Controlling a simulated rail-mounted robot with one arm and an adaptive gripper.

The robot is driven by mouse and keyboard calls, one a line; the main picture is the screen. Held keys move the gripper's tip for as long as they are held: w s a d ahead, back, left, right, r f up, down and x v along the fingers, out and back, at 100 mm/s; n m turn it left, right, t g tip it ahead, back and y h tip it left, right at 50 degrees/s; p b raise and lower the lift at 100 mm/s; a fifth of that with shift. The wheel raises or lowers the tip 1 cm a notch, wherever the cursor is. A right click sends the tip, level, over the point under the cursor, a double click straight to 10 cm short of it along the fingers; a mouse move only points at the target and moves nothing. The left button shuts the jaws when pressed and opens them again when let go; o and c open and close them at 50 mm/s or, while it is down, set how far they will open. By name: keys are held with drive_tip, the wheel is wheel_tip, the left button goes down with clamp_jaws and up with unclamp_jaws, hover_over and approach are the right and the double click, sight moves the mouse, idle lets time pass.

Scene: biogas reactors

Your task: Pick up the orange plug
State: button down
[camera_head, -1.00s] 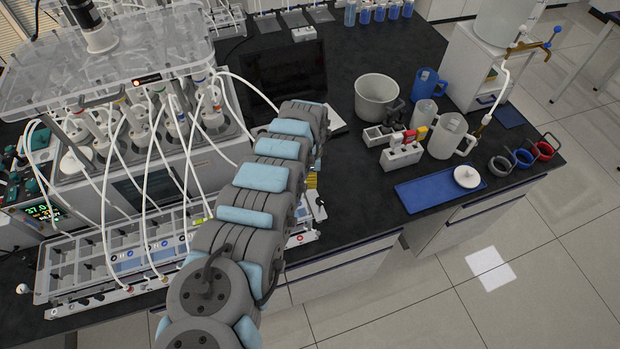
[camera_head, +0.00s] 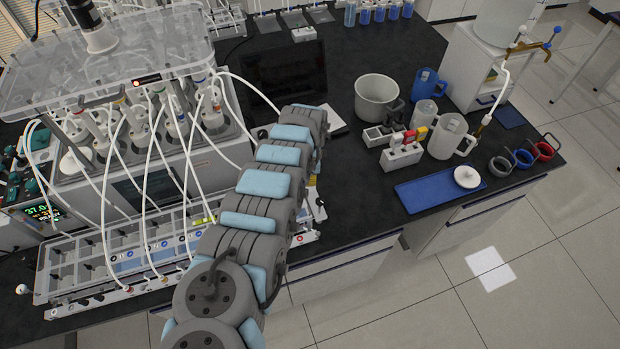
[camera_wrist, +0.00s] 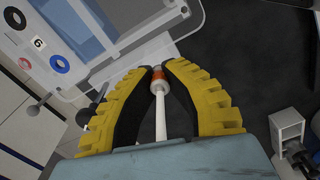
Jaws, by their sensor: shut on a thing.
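The orange plug (camera_wrist: 158,76) shows in the wrist view, between the tips of my gripper (camera_wrist: 160,69). It is an orange band with a grey end and a white stem or tube (camera_wrist: 160,115) that runs back between the fingers. The yellow ribbed fingers with dark inner pads are shut on the plug. The plug is hidden behind my arm in the head view, and so is most of my gripper.
A tray unit (camera_wrist: 88,45) with a 6 label and blue and red ringed ports lies close to the upper left of my gripper. Several white tubes hang over the reactor unit (camera_head: 150,190). A pot (camera_head: 377,98), jugs and a blue tray (camera_head: 420,197) stand on the right bench.

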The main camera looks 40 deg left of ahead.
drive_tip(key=shift+r, duration=0.15)
drive_tip(key=shift+w+r, duration=0.1)
drive_tip(key=shift+r, duration=0.5)
drive_tip(key=shift+s+r, duration=0.25)
drive_tip(key=shift+r, duration=0.95)
drive_tip(key=shift+s+r+p, duration=0.3)
drive_tip(key=shift+s+r, duration=0.4)
drive_tip(key=shift+s, duration=0.05)
drive_tip(key=shift+s+d+r, duration=0.15)
drive_tip(key=shift+s+r, duration=0.35)
drive_tip(key=shift+r, duration=0.1)
drive_tip(key=shift+s+d+r, duration=0.15)
drive_tip(key=shift+s+r, duration=0.3)
drive_tip(key=shift+r, duration=0.15)
drive_tip(key=s+d+r+p, duration=0.2)
drive_tip(key=s+r+p, duration=0.3)
drive_tip(key=s+p, duration=0.5)
drive_tip(key=shift+r+p, duration=0.2)
drive_tip(key=shift+p, duration=0.7)
